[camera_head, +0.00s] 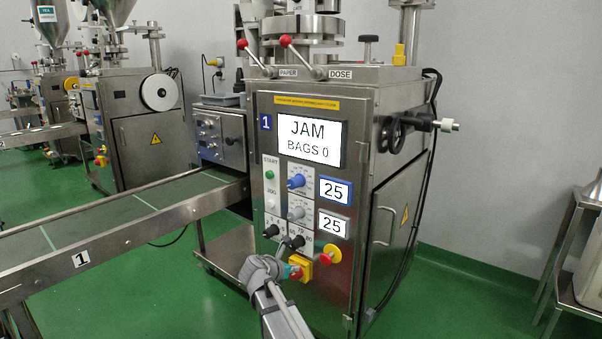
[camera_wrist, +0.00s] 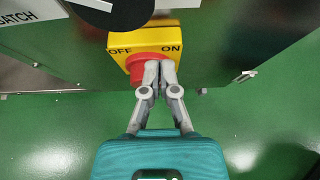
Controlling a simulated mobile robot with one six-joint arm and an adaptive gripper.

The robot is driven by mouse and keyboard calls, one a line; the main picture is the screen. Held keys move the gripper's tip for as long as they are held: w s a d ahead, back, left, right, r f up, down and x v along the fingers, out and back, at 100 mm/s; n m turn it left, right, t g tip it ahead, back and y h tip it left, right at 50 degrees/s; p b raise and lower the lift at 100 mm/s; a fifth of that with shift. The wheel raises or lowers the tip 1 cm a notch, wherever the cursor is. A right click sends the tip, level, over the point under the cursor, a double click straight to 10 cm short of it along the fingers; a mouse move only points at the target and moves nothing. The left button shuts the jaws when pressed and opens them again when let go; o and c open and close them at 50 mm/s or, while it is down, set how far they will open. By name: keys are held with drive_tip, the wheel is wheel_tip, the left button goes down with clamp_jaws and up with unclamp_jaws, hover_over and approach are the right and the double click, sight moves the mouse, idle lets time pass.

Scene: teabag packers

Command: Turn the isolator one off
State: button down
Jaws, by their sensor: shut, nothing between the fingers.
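Isolator one is a yellow plate with a red knob, low on the front of the machine marked 1. In the head view its yellow plate (camera_head: 307,276) is partly covered by my gripper (camera_head: 291,271). In the wrist view the yellow plate (camera_wrist: 145,39) reads OFF on the left and ON on the right. The red knob (camera_wrist: 134,66) shows mainly left of my fingertips (camera_wrist: 159,70). My gripper is shut with its fingers together, in front of or against the knob; contact is unclear. The fingers hide much of the knob, so its setting cannot be read.
A red emergency button (camera_head: 331,253) sits right of the isolator. Black dials (camera_head: 297,242) lie just above. The machine's screen (camera_head: 309,141) reads JAM, BAGS 0. A conveyor (camera_head: 130,215) runs left. Green floor is open at the right.

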drive_tip(key=shift+w+a+f+b, duration=0.1)
drive_tip(key=shift+f+b, duration=0.2)
drive_tip(key=shift+b, duration=0.1)
idle(0.8)
drive_tip(key=shift+w+a+r, duration=0.1)
drive_tip(key=shift+w+a, duration=0.2)
drive_tip(key=shift+a, duration=0.15)
idle(0.3)
drive_tip(key=shift+w+a, duration=0.45)
drive_tip(key=shift+a, duration=0.1)
idle(0.7)
drive_tip(key=shift+w+a+r+p, duration=0.1)
drive_tip(key=shift+r+p, duration=0.15)
drive_tip(key=shift+p, duration=0.2)
drive_tip(key=shift+a, duration=0.1)
idle(0.4)
drive_tip(key=shift+s+a, duration=0.9)
drive_tip(key=shift+s, duration=0.3)
drive_tip(key=shift+s+a, duration=0.85)
drive_tip(key=shift+s, duration=0.35)
drive_tip(key=shift+s+d, duration=0.1)
drive_tip(key=shift+s+d, duration=0.4)
drive_tip(key=shift+s, duration=0.25)
drive_tip(key=shift+s+d, duration=0.4)
drive_tip(key=shift+s, duration=0.2)
